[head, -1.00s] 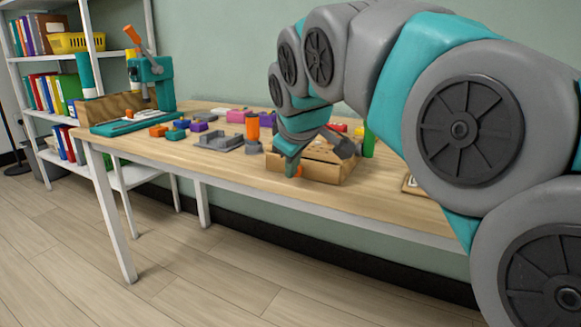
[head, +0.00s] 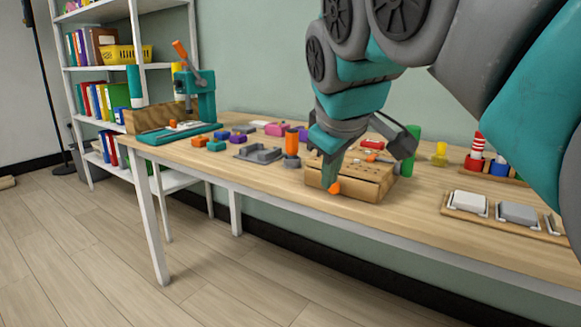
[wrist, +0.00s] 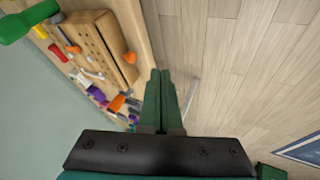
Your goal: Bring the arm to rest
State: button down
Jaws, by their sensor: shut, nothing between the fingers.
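My gripper shows in the wrist view (wrist: 158,100) with its two dark green fingers pressed together and nothing between them. In the head view my gripper (head: 333,175) hangs in front of the wooden pegboard box, hiding part of it. The arm reaches in from the right, bent over the table. In the wrist view the fingers point past the table's front edge, with the floor to their right. I cannot tell how far the fingertips are from the box.
The wooden box (head: 375,186) with an orange knob stands near the front edge of the wooden table (head: 270,186). Switches (head: 518,213) lie to the right. A teal press (head: 200,97) and colored blocks are at the left. Shelves (head: 97,70) stand behind. The floor in front is clear.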

jog(key=s+d+f+m+g+p, duration=0.1)
jog(key=s+d+f+m+g, duration=0.1)
jog(key=s+f, duration=0.6)
jog(key=s+d+f+m+g+p, duration=0.1)
jog(key=s+f+m+g, duration=0.2)
jog(key=s+f, duration=0.6)
jog(key=s+d+f+m+g+p, duration=0.1)
jog(key=s+d+f+m+g, duration=0.1)
jog(key=s+f, duration=0.6)
notch_tip(320, 180, down, 3)
jog(key=shift+s+d+f+m+g+p, duration=0.1)
jog(key=shift+s+d+m+g+p, duration=0.25)
jog(key=shift+m+g, duration=0.35)
